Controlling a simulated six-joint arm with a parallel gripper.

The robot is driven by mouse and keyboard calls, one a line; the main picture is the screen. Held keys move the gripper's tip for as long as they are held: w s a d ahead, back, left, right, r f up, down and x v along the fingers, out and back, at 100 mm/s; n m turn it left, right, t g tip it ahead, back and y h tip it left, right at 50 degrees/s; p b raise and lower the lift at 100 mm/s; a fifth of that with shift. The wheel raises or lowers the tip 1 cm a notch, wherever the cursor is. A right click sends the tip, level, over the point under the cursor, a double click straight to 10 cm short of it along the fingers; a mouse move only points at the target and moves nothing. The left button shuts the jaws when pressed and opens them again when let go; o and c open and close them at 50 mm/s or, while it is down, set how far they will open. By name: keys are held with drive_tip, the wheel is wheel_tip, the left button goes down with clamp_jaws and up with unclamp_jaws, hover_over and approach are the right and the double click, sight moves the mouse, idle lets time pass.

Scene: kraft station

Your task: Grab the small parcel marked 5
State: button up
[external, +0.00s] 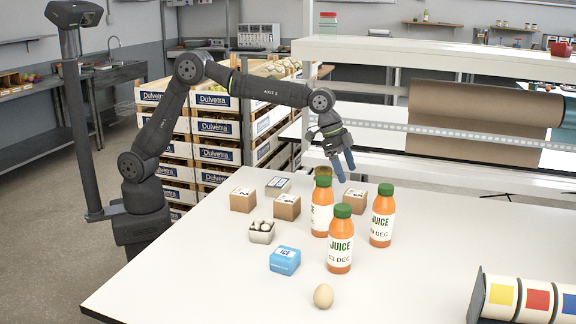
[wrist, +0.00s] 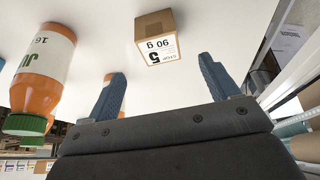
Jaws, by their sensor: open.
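A small brown cardboard parcel with a white label reading 5 and 90 g (wrist: 155,38) stands upper middle in the wrist view, beyond the fingertips and apart from them. In the external view, three small cardboard parcels stand on the table: left (external: 243,200), middle (external: 287,207) and right (external: 355,198). Their labels are too small to read surely; the right one is nearest below my gripper. My gripper (external: 343,162) points down above the table, its blue fingers open and empty. The fingers also show in the wrist view (wrist: 162,68), apart on either side below the parcel.
Juice bottles (external: 341,240) (external: 381,215) (external: 321,207) stand close around the right parcel; one is at left in the wrist view (wrist: 40,70). A white shelf (external: 440,150) rises behind.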

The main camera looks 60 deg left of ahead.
sight(355, 193)
drive_tip(key=x, duration=1)
drive_tip(key=shift+w+d+f, duration=0.15)
drive_tip(key=shift+d+f, duration=0.05)
drive_tip(key=shift+d, duration=0.1)
drive_tip(key=c, duration=1.1)
